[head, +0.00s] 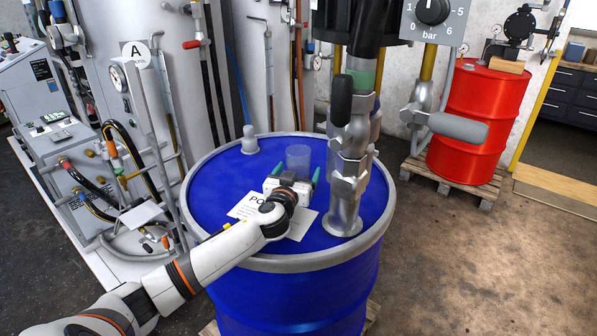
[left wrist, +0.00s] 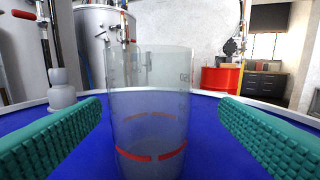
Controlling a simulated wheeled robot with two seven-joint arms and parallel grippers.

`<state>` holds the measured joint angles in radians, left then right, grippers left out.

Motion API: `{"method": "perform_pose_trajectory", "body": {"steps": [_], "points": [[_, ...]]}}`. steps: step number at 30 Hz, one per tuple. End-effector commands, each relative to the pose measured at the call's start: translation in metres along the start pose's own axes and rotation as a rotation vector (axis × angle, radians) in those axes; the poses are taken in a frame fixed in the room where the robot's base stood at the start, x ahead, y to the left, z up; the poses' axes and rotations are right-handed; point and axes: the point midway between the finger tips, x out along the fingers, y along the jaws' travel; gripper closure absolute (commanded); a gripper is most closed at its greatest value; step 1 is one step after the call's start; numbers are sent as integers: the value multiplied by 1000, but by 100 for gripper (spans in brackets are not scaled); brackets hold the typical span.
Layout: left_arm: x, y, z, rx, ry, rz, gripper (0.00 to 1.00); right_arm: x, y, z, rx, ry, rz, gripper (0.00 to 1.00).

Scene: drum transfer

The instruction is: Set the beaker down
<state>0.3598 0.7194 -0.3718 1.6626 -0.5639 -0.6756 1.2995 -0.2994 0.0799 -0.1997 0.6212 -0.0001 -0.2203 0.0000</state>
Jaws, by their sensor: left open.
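The clear beaker (head: 298,158) stands upright on the lid of the blue drum (head: 222,172). In the left wrist view the beaker (left wrist: 150,100) has a red line around its lower part and sits between my fingers, with a gap on each side. My left gripper (head: 293,176) is open, its green fingers on either side of the beaker and apart from it. The beaker's base is partly hidden by the gripper in the head view. My right gripper is not in view.
A metal pump pipe (head: 349,170) rises from the lid just right of the beaker. A grey cap (head: 250,140) stands at the back left of the lid. A white paper sheet (head: 300,225) lies under my left wrist. A red drum (head: 470,120) stands on a pallet at the right.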

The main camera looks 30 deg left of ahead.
Motion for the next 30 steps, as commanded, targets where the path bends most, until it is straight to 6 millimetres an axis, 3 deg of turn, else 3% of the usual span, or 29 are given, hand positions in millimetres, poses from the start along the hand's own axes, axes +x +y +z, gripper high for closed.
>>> {"method": "perform_pose_trajectory", "body": {"steps": [5, 15, 25, 30], "points": [[10, 1, 1, 2, -1, 1, 15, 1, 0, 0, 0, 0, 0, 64], [53, 8, 1, 0, -1, 2, 15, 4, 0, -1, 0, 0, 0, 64], [58, 8, 1, 0, 1, 0, 15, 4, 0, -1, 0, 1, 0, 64], [58, 8, 1, 0, 1, 0, 43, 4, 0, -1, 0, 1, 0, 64]]}}
